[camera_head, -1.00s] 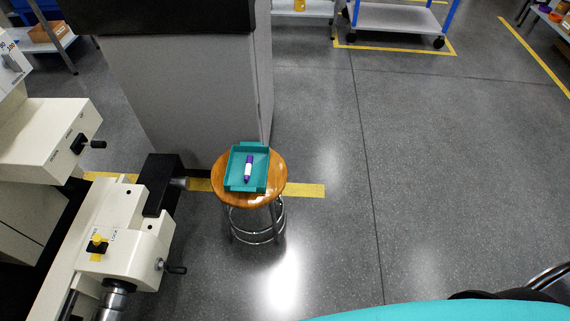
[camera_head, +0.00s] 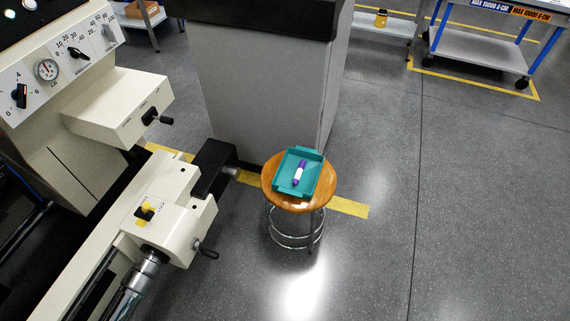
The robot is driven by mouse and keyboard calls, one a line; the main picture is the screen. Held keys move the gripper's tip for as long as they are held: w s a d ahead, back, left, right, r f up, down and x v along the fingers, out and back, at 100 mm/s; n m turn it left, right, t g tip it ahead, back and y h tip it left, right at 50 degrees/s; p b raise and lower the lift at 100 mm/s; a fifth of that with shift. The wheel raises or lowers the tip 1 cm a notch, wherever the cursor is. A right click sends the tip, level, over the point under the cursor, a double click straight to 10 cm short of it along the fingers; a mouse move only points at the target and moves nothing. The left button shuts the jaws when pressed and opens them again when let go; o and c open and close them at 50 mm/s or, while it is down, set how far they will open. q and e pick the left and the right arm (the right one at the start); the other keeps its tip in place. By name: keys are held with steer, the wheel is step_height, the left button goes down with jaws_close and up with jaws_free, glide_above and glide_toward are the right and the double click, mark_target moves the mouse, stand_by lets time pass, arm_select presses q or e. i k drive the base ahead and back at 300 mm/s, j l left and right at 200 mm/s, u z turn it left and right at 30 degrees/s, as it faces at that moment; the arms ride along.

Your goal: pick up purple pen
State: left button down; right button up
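A purple pen (camera_head: 299,174) with a white label lies in a teal tray (camera_head: 312,187). The tray sits on the round wooden seat of a stool (camera_head: 281,193) with metal legs. Neither of my grippers shows in the head view.
A cream lathe-like machine (camera_head: 160,200) with handles fills the left side, close to the stool. A grey cabinet (camera_head: 255,85) with a dark top stands right behind the stool. A cart (camera_head: 480,60) stands at the back right. The floor right of the stool is clear.

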mark_target(300, 169)
steer(key=u, duration=3.65)
steer(key=z, duration=3.65)
steer(key=i+j+z, duration=0.2)
steer(key=i, duration=0.15)
steer(key=i+j+z, duration=0.2)
steer(key=i, duration=0.2)
steer(key=j, duration=0.05)
